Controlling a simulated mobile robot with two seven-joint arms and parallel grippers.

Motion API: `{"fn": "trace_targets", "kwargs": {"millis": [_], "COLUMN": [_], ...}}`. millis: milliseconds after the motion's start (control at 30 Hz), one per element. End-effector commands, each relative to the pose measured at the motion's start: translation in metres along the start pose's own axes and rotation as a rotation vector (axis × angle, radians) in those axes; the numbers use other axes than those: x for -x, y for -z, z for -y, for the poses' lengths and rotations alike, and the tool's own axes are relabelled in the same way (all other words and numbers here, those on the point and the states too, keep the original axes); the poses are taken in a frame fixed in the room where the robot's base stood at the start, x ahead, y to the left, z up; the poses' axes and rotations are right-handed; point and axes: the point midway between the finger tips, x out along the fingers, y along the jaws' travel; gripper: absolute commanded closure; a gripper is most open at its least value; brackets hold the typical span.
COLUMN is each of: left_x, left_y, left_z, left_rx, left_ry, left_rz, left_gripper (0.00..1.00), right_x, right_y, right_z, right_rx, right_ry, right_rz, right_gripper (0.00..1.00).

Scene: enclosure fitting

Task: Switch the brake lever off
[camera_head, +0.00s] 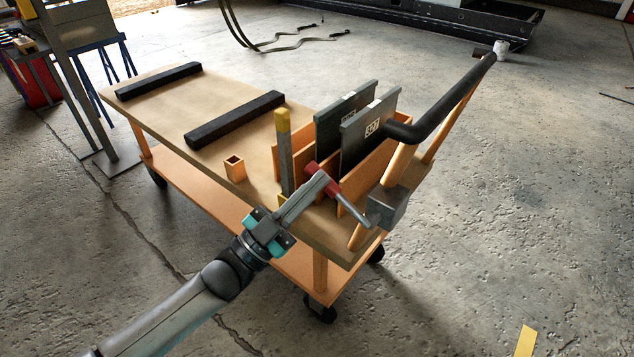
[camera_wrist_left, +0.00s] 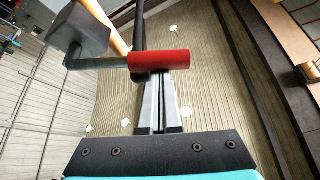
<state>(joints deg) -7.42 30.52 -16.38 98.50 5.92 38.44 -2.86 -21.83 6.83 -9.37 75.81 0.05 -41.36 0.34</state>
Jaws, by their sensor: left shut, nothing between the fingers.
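The brake lever has a red grip (camera_head: 329,187) and a grey rod (camera_head: 355,212). The rod runs to a grey box (camera_head: 388,207) on the orange post at the cart's handle end. My left gripper (camera_head: 316,178) is shut and empty, with its fingertips at the red grip. In the left wrist view the red grip (camera_wrist_left: 160,67) lies across the tips of the shut fingers (camera_wrist_left: 158,85), and the rod (camera_wrist_left: 95,64) leads left to the grey box (camera_wrist_left: 78,30). I cannot tell whether they touch. My right gripper is not in view.
The orange cart (camera_head: 215,185) carries two black bars, a small orange square cup (camera_head: 235,168), an upright post with a yellow top (camera_head: 284,150) and dark panels (camera_head: 365,130) in a rack. A black push handle (camera_head: 440,100) rises at right. Concrete floor around the cart is mostly clear.

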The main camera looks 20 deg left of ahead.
Motion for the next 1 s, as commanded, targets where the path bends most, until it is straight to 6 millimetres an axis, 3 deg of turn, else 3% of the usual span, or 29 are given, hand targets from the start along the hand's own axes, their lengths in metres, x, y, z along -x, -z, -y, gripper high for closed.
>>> {"fn": "trace_targets", "kwargs": {"millis": [233,467,1000], "left_x": [0.009,0.02,0.042], "left_y": [-0.015,-0.035,-0.071], "left_z": [0.0,-0.003,-0.025], "left_rx": [0.115,0.297,0.692], "left_ry": [0.07,0.178,0.41], "left_rz": [0.005,0.006,0.003], "left_gripper": [1.0,1.0,1.0], "right_x": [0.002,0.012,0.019], "right_y": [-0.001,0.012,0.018], "right_z": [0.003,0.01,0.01], "right_rx": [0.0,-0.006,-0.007], "right_ry": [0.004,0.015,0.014], "right_rz": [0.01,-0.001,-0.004], "right_gripper": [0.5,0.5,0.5]}}
